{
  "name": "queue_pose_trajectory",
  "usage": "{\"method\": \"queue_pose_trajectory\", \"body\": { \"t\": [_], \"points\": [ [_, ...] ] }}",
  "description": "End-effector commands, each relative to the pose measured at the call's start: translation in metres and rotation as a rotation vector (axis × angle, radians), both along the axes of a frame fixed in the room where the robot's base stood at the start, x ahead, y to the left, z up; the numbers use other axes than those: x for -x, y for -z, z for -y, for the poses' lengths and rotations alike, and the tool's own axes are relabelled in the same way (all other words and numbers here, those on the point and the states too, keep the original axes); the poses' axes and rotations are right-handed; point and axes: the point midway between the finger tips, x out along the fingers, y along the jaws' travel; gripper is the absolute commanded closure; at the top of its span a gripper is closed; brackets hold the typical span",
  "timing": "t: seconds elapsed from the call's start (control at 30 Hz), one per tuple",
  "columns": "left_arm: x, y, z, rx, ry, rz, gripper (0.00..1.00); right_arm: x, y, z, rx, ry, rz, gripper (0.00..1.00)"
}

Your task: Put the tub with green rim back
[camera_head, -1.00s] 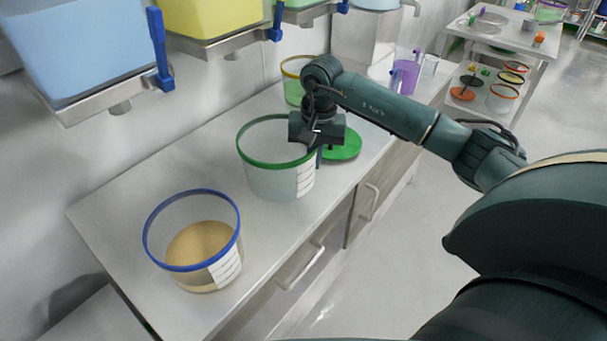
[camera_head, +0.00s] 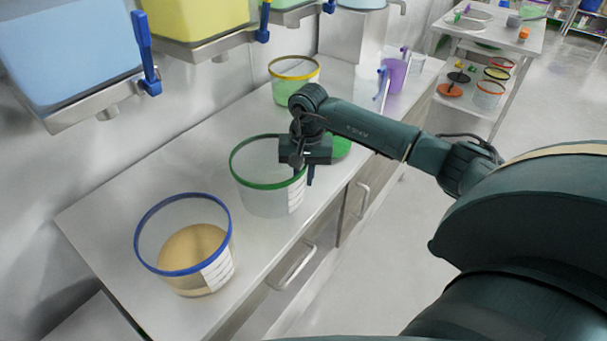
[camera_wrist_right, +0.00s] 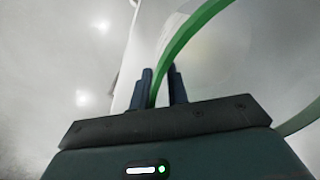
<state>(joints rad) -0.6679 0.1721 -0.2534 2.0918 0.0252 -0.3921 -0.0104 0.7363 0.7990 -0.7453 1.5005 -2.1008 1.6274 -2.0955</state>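The clear tub with green rim (camera_head: 262,195) is upright on the bench, between the blue-rimmed tub and the yellow-rimmed tub. It has a white label and I see no contents in it. My right gripper (camera_head: 303,172) is at the right side of its rim, pointing down. In the right wrist view the green rim (camera_wrist_right: 176,46) passes between the two close-set fingers (camera_wrist_right: 161,88), and the gripper looks shut on it. A green disc (camera_head: 341,147) lies on the bench just behind my gripper, partly hidden. My left gripper is not in view.
The blue-rimmed tub (camera_head: 161,262), holding tan powder, stands nearer on the bench (camera_head: 110,215). The yellow-rimmed tub (camera_head: 287,90) and a purple cup (camera_head: 396,75) stand farther back. Coloured bins overhang the bench at upper left. A shelved cart (camera_head: 475,40) stands at upper right.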

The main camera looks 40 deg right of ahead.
Motion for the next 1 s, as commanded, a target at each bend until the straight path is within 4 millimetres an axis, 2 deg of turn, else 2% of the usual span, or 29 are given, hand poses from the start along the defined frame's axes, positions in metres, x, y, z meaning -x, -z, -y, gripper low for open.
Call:
{"method": "queue_pose_trajectory", "body": {
  "t": [0.1,0.4,0.47,0.73,0.9,1.0],
  "points": [
    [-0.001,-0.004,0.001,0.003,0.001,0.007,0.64,0.0,0.0,0.0,0.0,0.0,0.0,0.76],
    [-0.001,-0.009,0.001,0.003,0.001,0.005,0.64,0.0,-0.006,0.0,0.0,0.0,0.0,0.76],
    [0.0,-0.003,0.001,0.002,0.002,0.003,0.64,-0.001,-0.01,0.001,0.0,0.0,0.002,0.76],
    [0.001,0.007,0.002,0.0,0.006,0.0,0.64,0.0,-0.066,0.003,0.001,0.0,0.007,0.76],
    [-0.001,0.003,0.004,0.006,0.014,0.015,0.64,0.002,-0.098,0.004,0.001,0.0,0.004,0.76],
    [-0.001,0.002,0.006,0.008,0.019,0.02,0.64,0.002,-0.112,0.005,0.001,0.001,0.003,0.76]
  ]
}}
